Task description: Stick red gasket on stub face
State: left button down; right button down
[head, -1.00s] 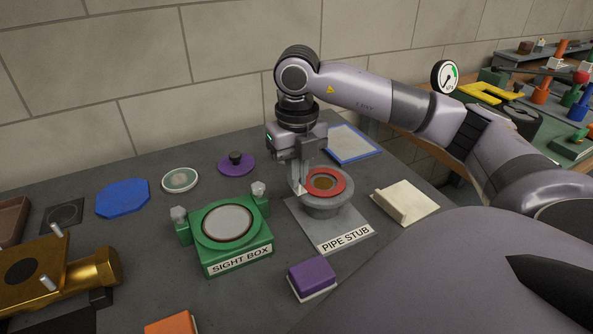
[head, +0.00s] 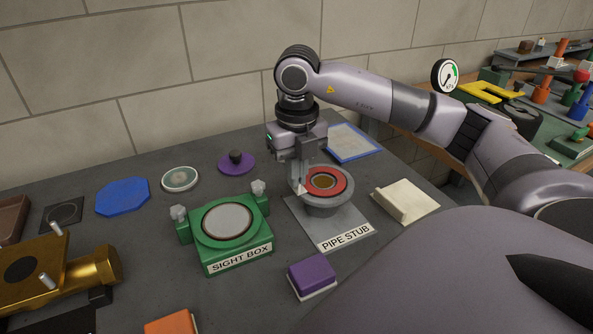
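The red gasket (head: 340,187) is a flat red ring at the top face of the grey pipe stub (head: 325,207), with a brownish centre showing through its hole. The stub stands upright on a grey plate labelled PIPE STUB. My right gripper (head: 302,187) points down at the gasket's left edge, its fingers shut on the rim. The gasket looks level and close against the stub face; any small gap is hidden. My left gripper is out of view.
The green sight box (head: 238,257) stands left of the stub. A purple block (head: 312,276) is in front and a cream angled piece (head: 405,202) to the right. Behind are a purple knobbed disc (head: 236,164) and a blue-edged sheet (head: 352,142). A brass fitting (head: 90,270) sits at left.

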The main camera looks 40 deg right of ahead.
jog(key=shift+f, duration=0.15)
jog(key=c, duration=1.2)
grip_release()
jog(key=shift+c, duration=0.2)
notch_tip(320, 180, up, 7)
jog(key=shift+s+r, duration=0.1)
jog(key=shift+r, duration=0.05)
